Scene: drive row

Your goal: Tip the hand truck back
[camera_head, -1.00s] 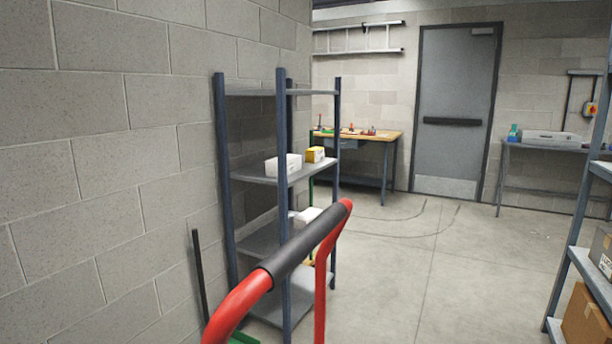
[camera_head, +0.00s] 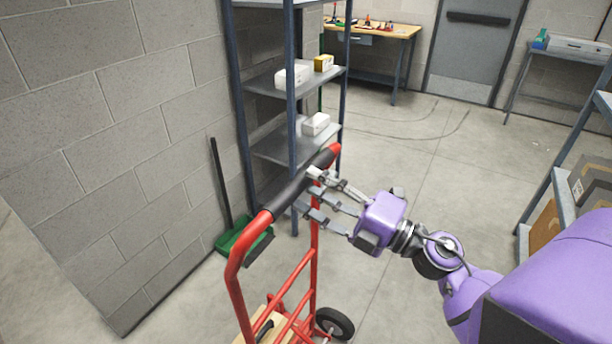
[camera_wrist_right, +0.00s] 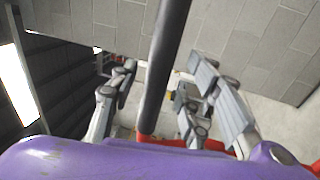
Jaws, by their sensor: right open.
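The red hand truck (camera_head: 306,268) stands upright in front of the shelf, with a black grip (camera_head: 289,190) on its top bar. Its black wheel (camera_head: 335,322) and a wooden item low on it show at the bottom of the head view. My right gripper (camera_head: 308,193) comes in from the right with its fingers at the black grip. In the right wrist view the black grip (camera_wrist_right: 165,70) runs between the open fingers, and they are not closed on it. Whether a finger touches it I cannot tell. My left gripper is not in view.
A blue-grey shelf (camera_head: 264,88) with small boxes stands behind the hand truck, by the block wall. A green dustpan (camera_head: 243,238) and black handle lean at the wall. Another shelf (camera_head: 566,190) with cartons stands at right. The floor between is clear.

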